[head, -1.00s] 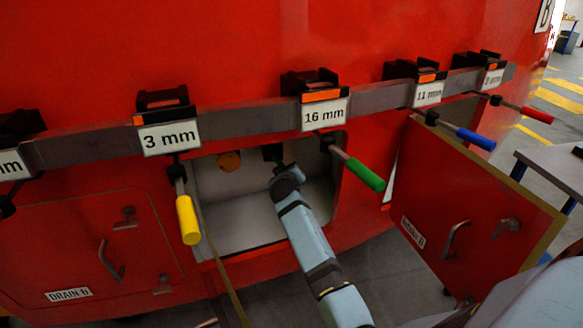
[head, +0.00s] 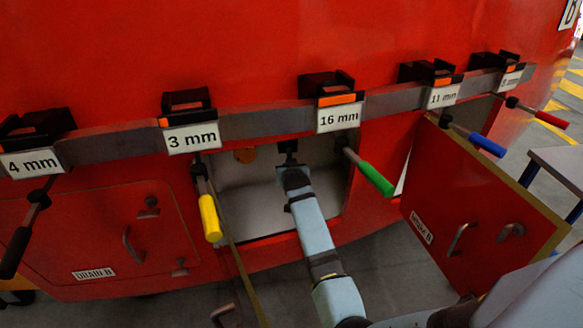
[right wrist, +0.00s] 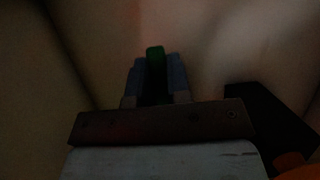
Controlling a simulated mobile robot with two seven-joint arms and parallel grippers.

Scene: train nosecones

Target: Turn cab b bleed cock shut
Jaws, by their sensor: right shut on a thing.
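My right arm reaches into the open compartment (head: 245,205) in the red nosecone in the head view. In the right wrist view, my right gripper (right wrist: 156,75) is shut on a small green piece (right wrist: 155,55), which looks like the bleed cock handle. The piece stands upright between the two fingers. The valve body is hidden or too dark to make out, so the cock's angle cannot be told. My left gripper is not in view.
Labelled tools hang on a grey rail (head: 262,122), including yellow (head: 210,217) and green (head: 376,179) handles flanking the opening. An open red door (head: 475,205) stands at right; the shut DRAIN B door (head: 110,235) is at left. A brown door edge (head: 240,265) runs below the opening.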

